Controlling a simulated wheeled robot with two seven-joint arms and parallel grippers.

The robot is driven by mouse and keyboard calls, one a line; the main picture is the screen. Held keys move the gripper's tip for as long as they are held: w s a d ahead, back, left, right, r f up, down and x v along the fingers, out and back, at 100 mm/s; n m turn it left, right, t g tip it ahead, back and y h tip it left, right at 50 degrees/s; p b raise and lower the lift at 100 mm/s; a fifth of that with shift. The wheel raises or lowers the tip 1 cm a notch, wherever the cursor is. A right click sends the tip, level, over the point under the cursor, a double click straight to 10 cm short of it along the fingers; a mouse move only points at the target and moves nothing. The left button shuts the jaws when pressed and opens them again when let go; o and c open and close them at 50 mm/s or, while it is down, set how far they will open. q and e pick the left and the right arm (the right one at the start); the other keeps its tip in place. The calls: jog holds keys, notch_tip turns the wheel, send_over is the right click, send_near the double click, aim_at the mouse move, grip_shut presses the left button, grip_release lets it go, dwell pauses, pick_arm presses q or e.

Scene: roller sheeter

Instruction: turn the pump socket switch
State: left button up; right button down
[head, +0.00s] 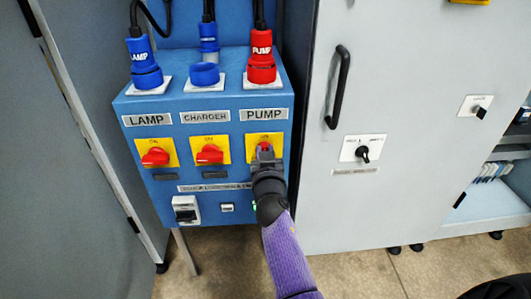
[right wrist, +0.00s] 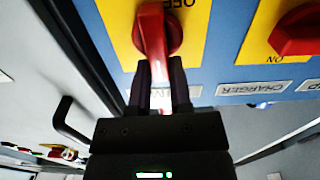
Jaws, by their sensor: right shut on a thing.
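The pump socket switch is a red handle (head: 264,146) on a yellow plate (head: 252,141), below the PUMP label (head: 264,114) on the blue socket box. In the right wrist view the red handle (right wrist: 152,32) stands upright in the picture, with "OFF" lettering at the plate's upper edge. My right gripper (head: 266,156) reaches it from below and hides most of it in the head view. Its fingers (right wrist: 160,75) are shut on the handle. My left gripper is not in view.
The box also carries LAMP (head: 155,157) and CHARGER (head: 209,154) switches, with red handles lying about level. A red PUMP plug (head: 261,55) and a blue LAMP plug (head: 141,62) sit on top. A grey cabinet with a black handle (head: 338,87) stands close on the right.

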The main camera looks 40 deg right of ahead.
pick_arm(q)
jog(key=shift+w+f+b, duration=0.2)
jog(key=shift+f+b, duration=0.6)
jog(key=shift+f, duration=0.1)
pick_arm(e)
jog(key=shift+w+a+f+n, duration=0.15)
jog(key=shift+a+f+n, duration=0.15)
jog(key=shift+n, duration=2.55)
jog(key=shift+w+a+f+n, duration=0.15)
jog(key=shift+a+f+n, duration=0.15)
jog(key=shift+n, duration=2.6)
jog(key=shift+w+a+f+n, duration=0.2)
jog(key=shift+f+n, duration=0.15)
jog(key=shift+n, duration=2.5)
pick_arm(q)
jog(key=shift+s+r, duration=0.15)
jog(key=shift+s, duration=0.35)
pick_arm(e)
jog(key=shift+n, duration=0.3)
jog(key=c, duration=0.5)
grip_release()
jog(key=shift+c, duration=0.2)
pick_arm(q)
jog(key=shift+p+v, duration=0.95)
jog(key=shift+p, duration=0.1)
pick_arm(e)
jog(key=v, duration=1)
